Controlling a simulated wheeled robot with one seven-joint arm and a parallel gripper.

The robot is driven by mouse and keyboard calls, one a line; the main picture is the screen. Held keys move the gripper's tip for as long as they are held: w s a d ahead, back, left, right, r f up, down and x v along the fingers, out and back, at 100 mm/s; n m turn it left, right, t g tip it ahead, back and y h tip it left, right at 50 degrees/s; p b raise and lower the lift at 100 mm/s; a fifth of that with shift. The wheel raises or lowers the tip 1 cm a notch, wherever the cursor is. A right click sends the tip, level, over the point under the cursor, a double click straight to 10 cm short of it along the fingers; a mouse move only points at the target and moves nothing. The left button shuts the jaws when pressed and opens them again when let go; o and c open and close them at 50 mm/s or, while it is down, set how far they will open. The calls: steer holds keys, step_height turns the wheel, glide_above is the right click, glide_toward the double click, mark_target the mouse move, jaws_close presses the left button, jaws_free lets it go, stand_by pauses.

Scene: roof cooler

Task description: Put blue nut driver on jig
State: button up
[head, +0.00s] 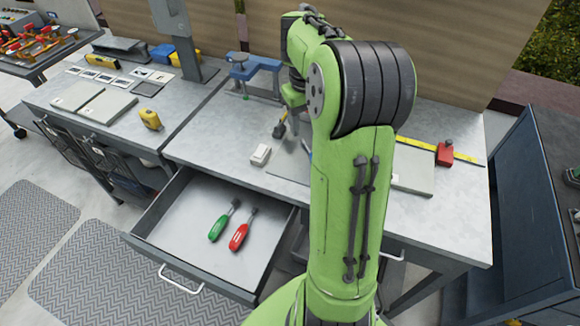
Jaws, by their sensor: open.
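An open drawer (167,214) holds a green-handled driver (218,228) and a red-handled driver (238,236).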

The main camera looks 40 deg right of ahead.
steer(key=s+a+r+n+t, duration=0.1)
steer(key=s+a+r, duration=0.1)
steer(key=a, duration=0.3)
steer(key=s+a+r+t+h, duration=0.1)
steer(key=s+a+r, duration=0.1)
steer(key=a, duration=0.4)
steer(key=s+a+r+n+t, duration=0.1)
steer(key=s+a+r, duration=0.2)
steer(key=a, duration=0.2)
steer(key=s+a+f+t+y, duration=0.2)
steer(key=s+a, duration=0.6)
steer(key=s, duration=0.1)
steer(key=shift+f+n, duration=0.35)
steer(key=shift+n, duration=0.05)
steer(key=shift+a, duration=0.15)
step_height(320, 180, up, 3)
steer(key=p, duration=0.3)
steer(key=shift+s+r, duration=0.1)
steer(key=shift+r, duration=0.05)
